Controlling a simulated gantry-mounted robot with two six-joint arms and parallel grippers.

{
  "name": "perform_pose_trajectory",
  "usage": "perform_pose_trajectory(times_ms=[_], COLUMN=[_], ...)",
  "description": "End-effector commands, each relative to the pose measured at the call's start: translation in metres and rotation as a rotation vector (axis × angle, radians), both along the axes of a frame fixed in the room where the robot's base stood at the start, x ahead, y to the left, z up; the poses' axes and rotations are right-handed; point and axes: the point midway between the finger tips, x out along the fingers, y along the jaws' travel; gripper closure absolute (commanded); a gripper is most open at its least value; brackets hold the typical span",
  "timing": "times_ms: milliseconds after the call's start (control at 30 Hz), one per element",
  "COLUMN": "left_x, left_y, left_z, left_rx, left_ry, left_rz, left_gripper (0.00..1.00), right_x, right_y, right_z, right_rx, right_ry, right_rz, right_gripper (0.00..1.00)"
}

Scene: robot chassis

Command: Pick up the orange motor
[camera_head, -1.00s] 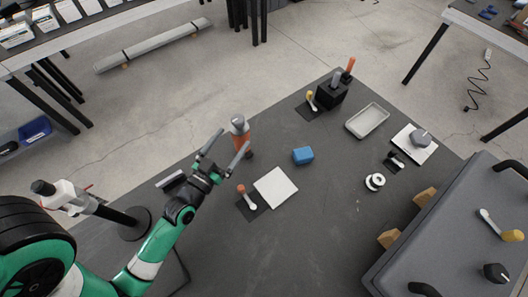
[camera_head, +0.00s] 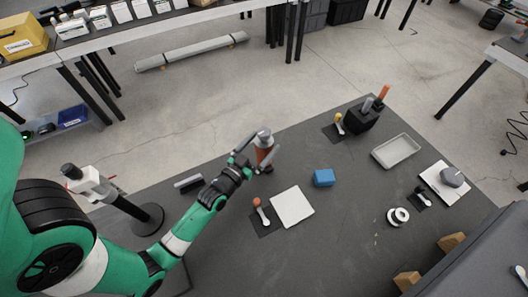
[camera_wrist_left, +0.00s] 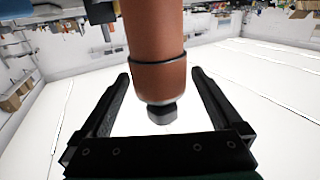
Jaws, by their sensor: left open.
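The orange motor (camera_head: 265,155) stands upright near the far left edge of the dark table, with a grey top and an orange-brown body. My left gripper (camera_head: 261,146) is open, with its two fingers on either side of the motor. In the left wrist view the motor (camera_wrist_left: 155,45) reaches down between the open fingers (camera_wrist_left: 160,100), and gaps show on both sides of its dark lower end. My right gripper is in neither view.
A white square plate (camera_head: 292,207) and an orange-tipped tool (camera_head: 259,207) lie near the gripper. A blue block (camera_head: 324,178) is to the right. A grey tray (camera_head: 396,151), black holder (camera_head: 361,117) and white ring (camera_head: 398,216) are farther right. A black-based stand (camera_head: 148,219) is at left.

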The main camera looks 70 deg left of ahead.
Motion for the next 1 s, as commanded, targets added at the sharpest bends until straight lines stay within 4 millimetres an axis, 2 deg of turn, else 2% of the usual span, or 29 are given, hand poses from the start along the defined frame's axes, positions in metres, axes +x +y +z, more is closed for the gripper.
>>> perform_pose_trajectory(times_ms=[100,200,467,1000], left_x=[0.020,0.030,0.033,0.032], left_y=[0.011,0.017,0.019,0.019], left_z=[0.000,-0.001,0.000,0.000], left_rx=[0.004,0.002,0.001,0.001], left_ry=[-0.002,-0.001,0.000,0.000], left_rz=[-0.001,-0.001,-0.002,-0.002], left_gripper=[0.00,0.00,0.02,0.99], right_x=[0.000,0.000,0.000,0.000], right_y=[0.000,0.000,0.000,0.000], right_z=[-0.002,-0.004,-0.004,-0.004], right_rx=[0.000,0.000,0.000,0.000], right_ry=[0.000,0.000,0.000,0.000], right_rz=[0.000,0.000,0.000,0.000], right_gripper=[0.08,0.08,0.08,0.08])
